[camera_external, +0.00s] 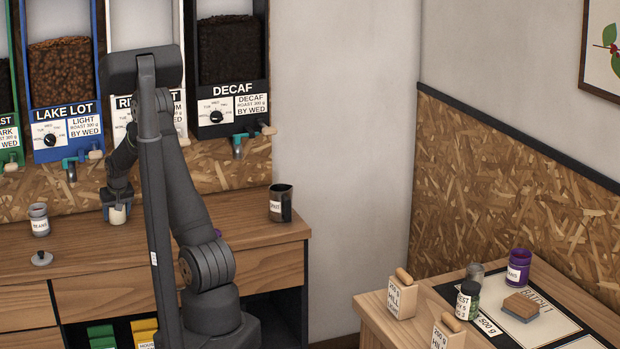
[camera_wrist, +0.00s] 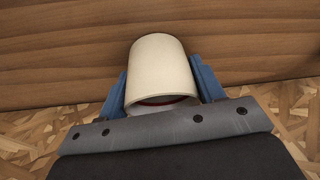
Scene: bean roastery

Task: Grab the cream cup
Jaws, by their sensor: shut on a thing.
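The cream cup (camera_wrist: 159,68) is between the two blue fingers of my gripper (camera_wrist: 163,90) in the wrist view, and the gripper is shut on it. In the wrist view its round rim and part of the dark reddish inside show near the gripper body. In the external view the cream cup (camera_external: 117,215) shows small below my gripper (camera_external: 116,205), at the wooden counter in front of the bean dispensers. I cannot tell whether the cup touches the counter or is just above it.
A side table at right holds labelled boxes, jars and a brown block (camera_external: 521,306).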

